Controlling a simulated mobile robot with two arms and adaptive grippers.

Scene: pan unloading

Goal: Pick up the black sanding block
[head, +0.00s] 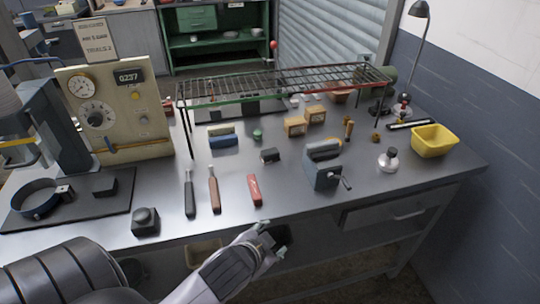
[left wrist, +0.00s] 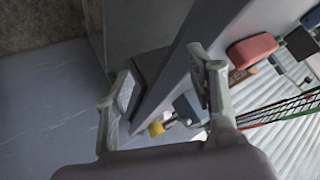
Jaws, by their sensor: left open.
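Several small black blocks are on the grey workbench (head: 330,195), and I cannot tell for sure which is the sanding block. A small black block (head: 270,155) lies in the middle, beyond the red-handled tool (head: 255,189). A black block with a rounded knob (head: 145,221) is at the front left edge. Another black block (head: 105,186) is on a dark mat at the left. My left gripper (head: 273,240) is open and empty, in front of the bench edge. In the left wrist view its fingers (left wrist: 163,75) are apart with nothing between them. My right gripper is out of view.
A wire rack (head: 280,82) spans the back of the bench. A grey vise (head: 323,168) and a yellow bin (head: 434,140) stand to the right. Two handled tools (head: 213,188) lie left of the red one. Bare bench surrounds them.

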